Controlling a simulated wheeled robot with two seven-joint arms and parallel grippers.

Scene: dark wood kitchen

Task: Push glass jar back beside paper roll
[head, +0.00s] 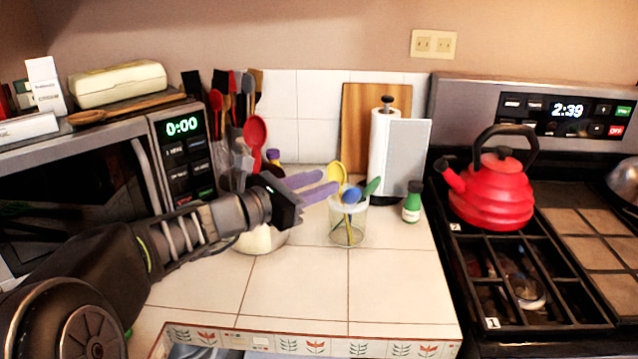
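The glass jar (348,232) stands upright on the tiled counter, with several coloured utensils in it, among them a yellow spoon and blue and green heads. The white paper roll (378,155) stands on its holder behind and to the right of the jar, near the back wall. My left gripper (330,180) reaches in from the left. Its two purple fingers are a little apart, with nothing seen between them. Their tips are just left of the jar's utensils; I cannot tell whether they touch. My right gripper is not in view.
A white container (262,240) stands partly hidden under my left gripper. A small green bottle (412,203) stands right of the jar. A microwave (80,180) is at left, a stove with a red kettle (492,190) at right. The front counter is clear.

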